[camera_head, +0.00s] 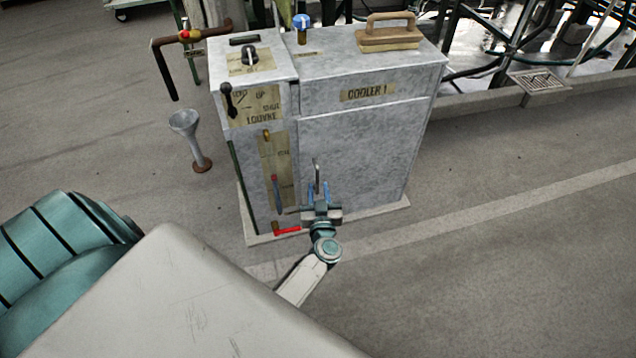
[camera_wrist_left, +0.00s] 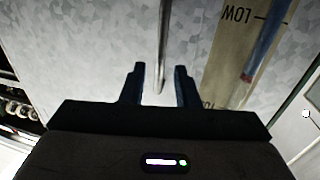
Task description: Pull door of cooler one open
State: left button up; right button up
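Cooler one is a grey metal cabinet labelled "COOLER 1" (camera_head: 367,92). Its front door (camera_head: 365,150) sits flush with the cabinet and looks closed. A thin vertical metal handle (camera_head: 317,172) is on the door's left side. My left gripper (camera_head: 318,192) is in front of the handle, low on the door. In the left wrist view the handle (camera_wrist_left: 163,40) runs down between the two blue fingers of my left gripper (camera_wrist_left: 160,85), with gaps on both sides. The gripper is open. I cannot tell how deep the bar sits between the fingers. My right gripper is not in view.
Left of the door is a panel with a black lever (camera_head: 229,99) and a red-handled valve (camera_head: 287,231). A grey funnel (camera_head: 186,125) stands on the floor to the left. A wooden-handled block (camera_head: 388,35) sits on top. Floor right of the cooler is clear.

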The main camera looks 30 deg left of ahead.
aim_at(317, 181)
pick_arm(q)
jog(key=shift+b+x, duration=0.5)
jog(key=shift+x, duration=1.8)
jog(key=shift+c, duration=0.2)
grip_shut()
